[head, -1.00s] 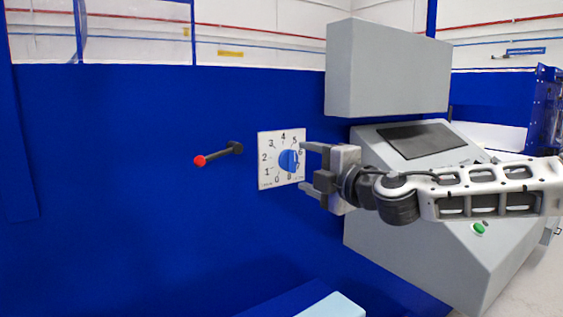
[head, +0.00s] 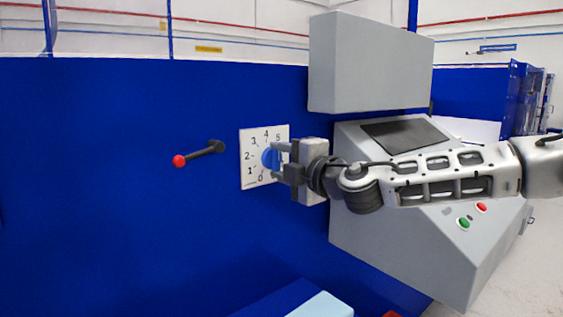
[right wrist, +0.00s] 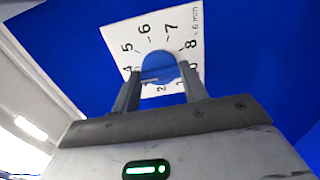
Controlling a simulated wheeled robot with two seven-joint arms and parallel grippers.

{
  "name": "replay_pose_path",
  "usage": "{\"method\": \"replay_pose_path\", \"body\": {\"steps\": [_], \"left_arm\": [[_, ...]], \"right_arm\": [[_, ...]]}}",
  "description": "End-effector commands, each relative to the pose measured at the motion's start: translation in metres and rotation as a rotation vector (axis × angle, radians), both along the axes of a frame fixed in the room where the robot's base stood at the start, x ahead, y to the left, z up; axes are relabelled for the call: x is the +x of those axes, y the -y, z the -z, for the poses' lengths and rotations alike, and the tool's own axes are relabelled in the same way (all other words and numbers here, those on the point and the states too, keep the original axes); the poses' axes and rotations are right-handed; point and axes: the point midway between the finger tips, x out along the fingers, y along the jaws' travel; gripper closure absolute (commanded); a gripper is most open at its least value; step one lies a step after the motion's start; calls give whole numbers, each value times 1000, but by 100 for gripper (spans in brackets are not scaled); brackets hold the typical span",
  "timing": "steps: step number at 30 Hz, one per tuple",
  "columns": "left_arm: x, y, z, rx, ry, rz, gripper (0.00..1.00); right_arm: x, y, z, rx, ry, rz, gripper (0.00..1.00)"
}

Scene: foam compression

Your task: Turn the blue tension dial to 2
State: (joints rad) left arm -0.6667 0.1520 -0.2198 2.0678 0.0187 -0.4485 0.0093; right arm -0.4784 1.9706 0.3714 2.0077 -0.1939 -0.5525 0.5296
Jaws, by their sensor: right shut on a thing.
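The blue tension dial (head: 268,158) sits on a white plate (head: 249,171) numbered around it, fixed to the blue machine wall. My right gripper (head: 277,161) is at the dial, its two fingers shut on the dial's sides and hiding its right part in the head view. In the right wrist view the dial (right wrist: 158,66) shows between the fingertips (right wrist: 160,80), with the numbers 4 to 8 around it. The fingers cover some of the lower numbers. I cannot tell which number the dial points to. My left gripper does not show.
A black lever with a red knob (head: 179,161) sticks out from the wall left of the plate. A grey console (head: 400,235) with a dark screen (head: 400,134), a green button (head: 464,222) and a red button (head: 481,207) stands at the right. A grey box (head: 370,65) is above it.

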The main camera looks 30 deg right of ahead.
Motion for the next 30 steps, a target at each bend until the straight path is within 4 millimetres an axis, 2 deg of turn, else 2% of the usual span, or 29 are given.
{"method": "replay_pose_path", "body": {"steps": [11, 30], "left_arm": [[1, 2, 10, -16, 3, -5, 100], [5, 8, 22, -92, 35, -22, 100]], "right_arm": [[0, 0, 2, -131, 13, 1, 79], [0, 0, 2, -719, 60, 2, 79]]}}
